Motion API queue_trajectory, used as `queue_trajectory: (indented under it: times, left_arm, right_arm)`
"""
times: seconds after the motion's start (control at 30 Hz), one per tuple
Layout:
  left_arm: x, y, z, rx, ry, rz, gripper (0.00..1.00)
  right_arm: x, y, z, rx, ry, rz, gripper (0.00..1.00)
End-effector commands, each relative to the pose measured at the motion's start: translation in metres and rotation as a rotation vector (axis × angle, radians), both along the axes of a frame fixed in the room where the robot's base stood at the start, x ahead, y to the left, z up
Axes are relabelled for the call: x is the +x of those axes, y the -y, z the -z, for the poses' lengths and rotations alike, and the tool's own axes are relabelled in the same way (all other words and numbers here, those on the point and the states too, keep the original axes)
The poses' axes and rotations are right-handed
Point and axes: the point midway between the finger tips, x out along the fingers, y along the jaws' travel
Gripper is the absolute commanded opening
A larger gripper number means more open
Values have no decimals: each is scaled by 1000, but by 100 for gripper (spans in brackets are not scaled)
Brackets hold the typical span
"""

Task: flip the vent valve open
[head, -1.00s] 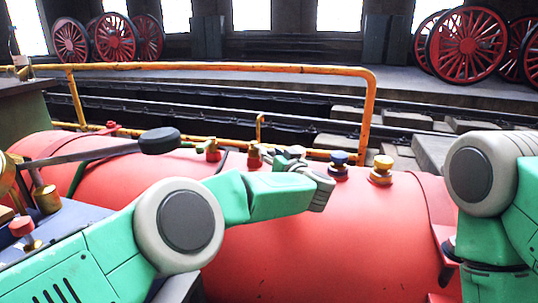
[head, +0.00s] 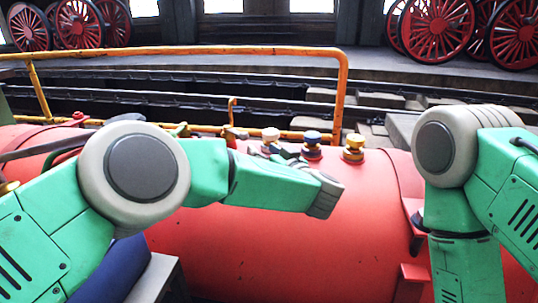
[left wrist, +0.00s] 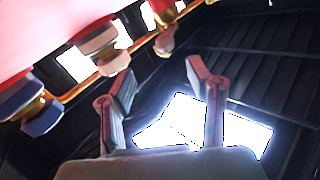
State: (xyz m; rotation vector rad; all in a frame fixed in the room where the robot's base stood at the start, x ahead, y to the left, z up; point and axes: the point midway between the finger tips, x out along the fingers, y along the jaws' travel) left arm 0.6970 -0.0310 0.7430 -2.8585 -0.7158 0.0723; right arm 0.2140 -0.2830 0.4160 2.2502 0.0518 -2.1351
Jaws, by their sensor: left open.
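Several small valve fittings stand along the top of the red boiler (head: 250,250): one with a white top (head: 270,136), one blue (head: 312,139) and one yellow (head: 354,144). I cannot tell which fitting is the vent valve. My left gripper (head: 285,152) is partly hidden behind its own wrist, close to the white-topped fitting. In the left wrist view its two fingers (left wrist: 158,78) are spread with nothing between them. A red and white fitting (left wrist: 98,42) and a brass and red one (left wrist: 166,38) lie beyond the fingertips, apart from them. My right gripper is not visible.
An orange handrail (head: 200,50) runs behind the fittings and comes down at the right. Rails (head: 200,83) and large red spoked wheels (head: 436,28) are farther back. The boiler's front face is clear between my arms.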

Motion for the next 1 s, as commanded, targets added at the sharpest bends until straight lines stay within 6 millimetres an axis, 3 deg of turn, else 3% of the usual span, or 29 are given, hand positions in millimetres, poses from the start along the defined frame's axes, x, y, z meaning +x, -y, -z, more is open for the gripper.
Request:
queue_trajectory:
  times: [0.2, 0.5, 0.57, 0.63, 0.77, 0.87, 1.0]
  left_arm:
    - [-18, 10, 0, -1, 0, 0, 46]
    - [-21, 12, 0, 0, 0, 0, 46]
    - [-21, 12, 0, 0, 0, 1, 28]
    - [-21, 12, -1, 3, 1, 15, 3]
    - [-22, 13, -6, 15, -1, 107, 0]
    - [-28, 10, -3, 24, -28, 233, 0]
    - [-49, -7, 14, 14, -131, 413, 0]
  right_arm:
    - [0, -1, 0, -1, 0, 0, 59]
    - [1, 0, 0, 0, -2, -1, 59]
    - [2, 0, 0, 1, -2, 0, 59]
    - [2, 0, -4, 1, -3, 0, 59]
    - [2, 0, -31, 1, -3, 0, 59]
    - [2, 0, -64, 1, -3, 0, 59]
    - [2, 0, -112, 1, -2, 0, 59]
